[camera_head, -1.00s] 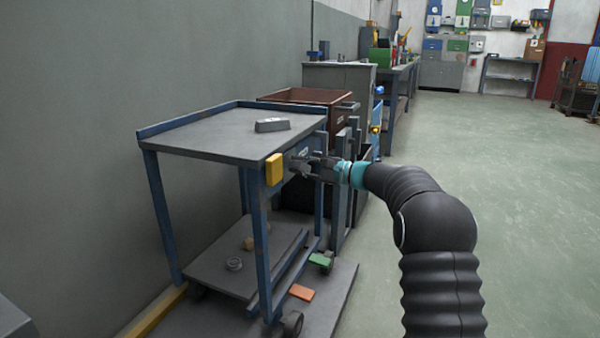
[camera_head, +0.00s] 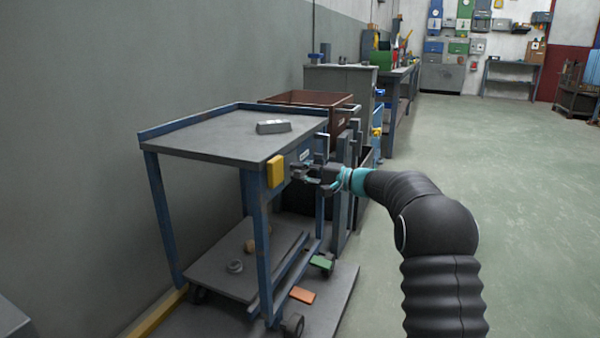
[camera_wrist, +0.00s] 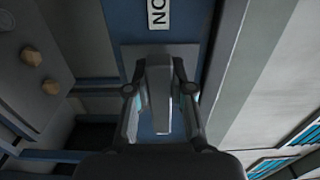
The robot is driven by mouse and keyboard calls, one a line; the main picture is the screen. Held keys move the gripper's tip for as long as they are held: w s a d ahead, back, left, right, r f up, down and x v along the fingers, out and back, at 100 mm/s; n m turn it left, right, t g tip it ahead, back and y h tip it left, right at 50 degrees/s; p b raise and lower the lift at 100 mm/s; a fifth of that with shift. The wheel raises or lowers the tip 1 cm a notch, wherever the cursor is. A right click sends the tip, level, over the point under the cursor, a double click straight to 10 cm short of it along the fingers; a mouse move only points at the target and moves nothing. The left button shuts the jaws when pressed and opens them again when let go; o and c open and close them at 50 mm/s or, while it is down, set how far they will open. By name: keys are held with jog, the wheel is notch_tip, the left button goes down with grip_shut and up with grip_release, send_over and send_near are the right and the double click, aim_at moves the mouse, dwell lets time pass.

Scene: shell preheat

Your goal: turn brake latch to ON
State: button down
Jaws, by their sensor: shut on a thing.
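The trolley (camera_head: 225,133) is a blue-framed cart with a grey top, standing by the wall. A grey brake latch (camera_wrist: 158,75) sits on a plate on its blue end face, under a white label (camera_wrist: 159,14) whose letters read ON, turned sideways in the wrist view. My gripper (camera_wrist: 160,112) is shut on the latch, with one finger on each side of it. In the head view my gripper (camera_head: 303,172) reaches the trolley's right side, just right of a yellow block (camera_head: 275,171). The fingers hide much of the latch there.
A grey block (camera_head: 273,127) lies on the trolley top. A green pedal-like piece (camera_head: 322,262) and an orange one (camera_head: 302,295) are low by the wheels. A brown bin (camera_head: 308,98) and cabinet (camera_head: 338,78) stand behind. The green floor (camera_head: 510,200) at right is clear.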

dwell(0.3)
jog(key=c, duration=1)
grip_release()
jog(key=v, duration=1.2)
jog(key=shift+f, duration=0.1)
